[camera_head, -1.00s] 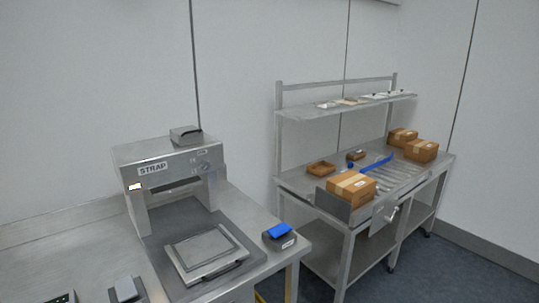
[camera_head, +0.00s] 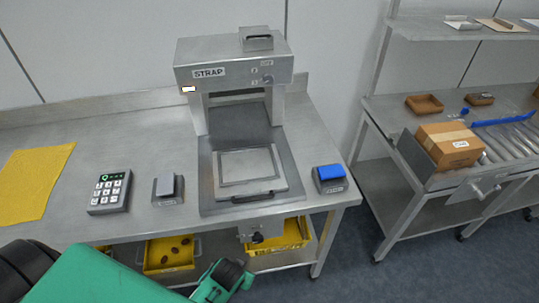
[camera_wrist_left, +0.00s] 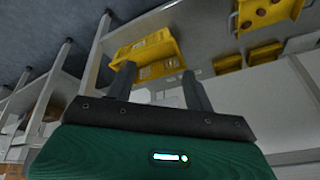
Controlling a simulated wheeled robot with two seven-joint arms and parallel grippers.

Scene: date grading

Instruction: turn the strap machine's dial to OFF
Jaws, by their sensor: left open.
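The strap machine (camera_head: 226,62) is a steel arch with a STRAP label, standing at the back of the steel bench. Its small dial (camera_head: 267,79) is on the right of the front face, next to small labels too small to read. The dial's setting cannot be made out. A small lamp (camera_head: 188,89) on the left of the front face is lit. My left gripper (camera_wrist_left: 160,87) is open and empty in the left wrist view, below bench level near the yellow bins. It is well apart from the dial. My right gripper is not in view.
On the bench (camera_head: 135,137) are a keypad (camera_head: 109,190), a grey-topped block (camera_head: 168,188), a blue-topped block (camera_head: 330,178) and a yellow mat (camera_head: 33,180). A yellow bin (camera_head: 148,262) sits below. A roller table with a carton (camera_head: 450,146) stands right, across a floor gap.

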